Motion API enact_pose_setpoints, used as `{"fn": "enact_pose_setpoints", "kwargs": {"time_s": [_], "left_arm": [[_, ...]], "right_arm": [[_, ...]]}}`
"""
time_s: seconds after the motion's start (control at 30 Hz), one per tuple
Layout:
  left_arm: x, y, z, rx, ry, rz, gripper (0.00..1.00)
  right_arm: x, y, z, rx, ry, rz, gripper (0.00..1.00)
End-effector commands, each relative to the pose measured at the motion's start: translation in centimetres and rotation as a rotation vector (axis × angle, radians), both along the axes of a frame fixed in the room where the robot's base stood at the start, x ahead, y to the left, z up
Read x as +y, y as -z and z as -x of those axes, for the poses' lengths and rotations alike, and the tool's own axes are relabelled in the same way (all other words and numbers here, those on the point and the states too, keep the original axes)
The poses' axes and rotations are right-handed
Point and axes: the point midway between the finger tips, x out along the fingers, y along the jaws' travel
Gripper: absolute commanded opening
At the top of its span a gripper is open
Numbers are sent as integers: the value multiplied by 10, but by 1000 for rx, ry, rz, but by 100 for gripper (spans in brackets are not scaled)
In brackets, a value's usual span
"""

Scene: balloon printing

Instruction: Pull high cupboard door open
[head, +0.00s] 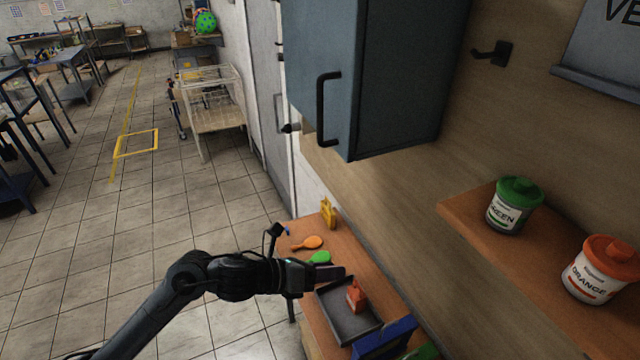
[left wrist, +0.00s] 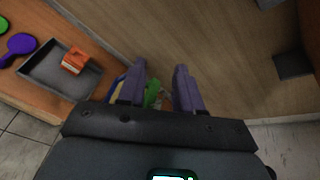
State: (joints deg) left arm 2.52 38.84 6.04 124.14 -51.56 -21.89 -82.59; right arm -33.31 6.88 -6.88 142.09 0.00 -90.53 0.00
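The high cupboard (head: 400,80) is a blue-grey box on the wall at top centre of the head view. Its door (head: 308,50) faces left and looks closed, with a black bar handle (head: 322,108) upright near its lower right edge. My left gripper (head: 335,272) is well below the cupboard, above the work table, apart from the handle. In the left wrist view the left gripper (left wrist: 158,88) has its two purple-grey fingers spread with nothing held between them. The handle cannot be made out in that view. My right gripper is in neither view.
Below my left gripper, a wooden table (head: 345,247) holds a grey tray (head: 335,314) with an orange item (head: 356,296), and balloon-shaped paddles (head: 308,242). A shelf (head: 465,222) at right carries green (head: 508,210) and orange (head: 595,275) tubs.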

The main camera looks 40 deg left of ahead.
Motion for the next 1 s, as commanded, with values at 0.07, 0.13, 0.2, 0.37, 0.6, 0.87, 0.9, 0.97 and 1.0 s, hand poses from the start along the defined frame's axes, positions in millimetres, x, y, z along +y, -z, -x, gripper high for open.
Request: {"fn": "enact_pose_setpoints", "kwargs": {"time_s": [0.07, 0.13, 0.2, 0.37, 0.6, 0.87, 0.9, 0.97, 1.0], "left_arm": [[29, -37, -21, -126, 48, -131, 35], [53, -74, -31, -207, 58, -216, 35], [76, -114, -37, -279, 39, -283, 35], [118, -204, -35, -442, -51, -389, 35], [135, -277, -15, -591, -114, -444, 35], [129, -292, -27, -616, -120, -436, 35], [127, -293, -32, -616, -119, -437, 35], [124, -293, -41, -615, -119, -436, 35], [122, -293, -47, -615, -119, -434, 35]], "right_arm": [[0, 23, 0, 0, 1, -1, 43], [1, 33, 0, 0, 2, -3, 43], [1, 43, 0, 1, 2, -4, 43], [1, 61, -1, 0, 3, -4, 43], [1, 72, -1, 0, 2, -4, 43], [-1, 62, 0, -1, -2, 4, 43], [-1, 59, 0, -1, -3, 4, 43], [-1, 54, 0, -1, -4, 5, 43], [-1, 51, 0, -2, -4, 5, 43]]}}
